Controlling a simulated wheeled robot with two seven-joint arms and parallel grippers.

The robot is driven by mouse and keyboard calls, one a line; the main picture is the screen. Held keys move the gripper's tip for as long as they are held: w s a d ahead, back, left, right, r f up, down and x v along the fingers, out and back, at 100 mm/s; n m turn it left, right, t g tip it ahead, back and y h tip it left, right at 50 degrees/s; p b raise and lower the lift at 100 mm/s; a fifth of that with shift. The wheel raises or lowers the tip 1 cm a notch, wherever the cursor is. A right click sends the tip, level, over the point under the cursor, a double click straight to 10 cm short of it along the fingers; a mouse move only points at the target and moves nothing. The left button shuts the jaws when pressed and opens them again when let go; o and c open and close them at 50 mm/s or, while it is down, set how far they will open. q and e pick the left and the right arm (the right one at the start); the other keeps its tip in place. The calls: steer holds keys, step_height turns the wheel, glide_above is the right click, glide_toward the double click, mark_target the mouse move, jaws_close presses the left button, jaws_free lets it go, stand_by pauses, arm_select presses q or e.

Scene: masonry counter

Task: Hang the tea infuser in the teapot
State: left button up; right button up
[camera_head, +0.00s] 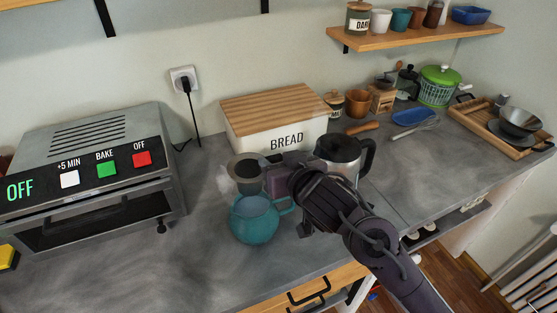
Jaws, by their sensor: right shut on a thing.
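The teal teapot (256,228) stands upright on the grey counter in the middle of the view, with its open top showing a pale bluish inside. The tea infuser (246,186), a small grey cup with a wide rim and a dark inside, is just above and behind the teapot opening in the picture. My right gripper (275,181) comes in from the lower right and is shut on the infuser at its right side. The infuser looks roughly upright; its exact height over the teapot is hard to tell. My left gripper is out of view.
A bread box (276,142) stands close behind. A kettle (338,150) stands right of the teapot, partly hidden by my right arm. A toaster oven (90,180) fills the left side. The counter front left of the teapot is clear.

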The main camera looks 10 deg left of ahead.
steer(key=shift+f+b, duration=4.25)
steer(key=shift+f, duration=1.15)
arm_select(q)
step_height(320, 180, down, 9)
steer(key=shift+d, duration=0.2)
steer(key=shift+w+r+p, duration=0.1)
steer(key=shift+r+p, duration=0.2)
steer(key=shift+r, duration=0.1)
arm_select(e)
steer(key=shift+d, duration=0.1)
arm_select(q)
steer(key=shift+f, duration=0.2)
arm_select(e)
steer(key=shift+f, duration=0.4)
steer(key=o, duration=1.4)
steer(key=shift+o, duration=0.2)
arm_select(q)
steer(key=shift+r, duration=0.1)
arm_select(e)
steer(key=shift+r, duration=0.1)
